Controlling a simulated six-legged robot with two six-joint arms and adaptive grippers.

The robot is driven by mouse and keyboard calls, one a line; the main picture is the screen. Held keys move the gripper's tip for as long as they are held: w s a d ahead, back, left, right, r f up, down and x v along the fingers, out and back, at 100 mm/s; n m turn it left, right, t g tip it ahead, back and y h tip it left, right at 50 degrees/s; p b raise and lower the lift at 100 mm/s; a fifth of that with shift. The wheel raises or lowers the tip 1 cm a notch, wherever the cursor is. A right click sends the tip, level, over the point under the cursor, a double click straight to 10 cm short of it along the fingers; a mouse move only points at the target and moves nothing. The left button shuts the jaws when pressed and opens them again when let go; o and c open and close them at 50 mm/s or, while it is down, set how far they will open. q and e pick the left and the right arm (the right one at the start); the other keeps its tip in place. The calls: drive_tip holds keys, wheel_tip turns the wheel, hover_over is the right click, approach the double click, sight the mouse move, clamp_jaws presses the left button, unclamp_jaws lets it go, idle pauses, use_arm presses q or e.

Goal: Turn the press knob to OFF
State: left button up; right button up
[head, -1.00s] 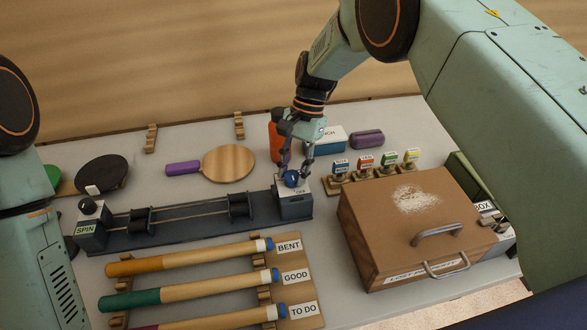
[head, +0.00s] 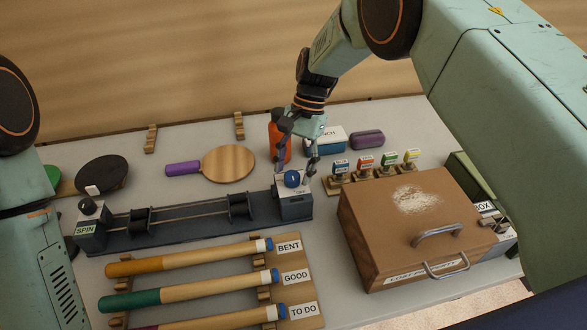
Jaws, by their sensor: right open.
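The press knob (head: 292,179) is a blue round knob with a white pointer mark. It sits on top of the grey press block (head: 295,207) at the right end of the dark rail (head: 180,233). A label beside the knob is too small to read surely. My right gripper (head: 296,167) is open, pointing down, with its fingers apart at the far side of the knob. I cannot tell whether a finger touches it. My left gripper is out of view; only part of my left arm shows at the left edge.
A brown box (head: 374,229) with metal handles stands right of the press. Behind it are several small labelled stamps (head: 365,164). An orange bottle (head: 272,142) and a blue box (head: 330,136) stand close behind my right gripper. Cues (head: 200,290) lie in front.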

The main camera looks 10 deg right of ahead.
drive_tip(key=v, duration=1.1)
drive_tip(key=shift+r, duration=0.15)
drive_tip(key=shift+s, duration=0.1)
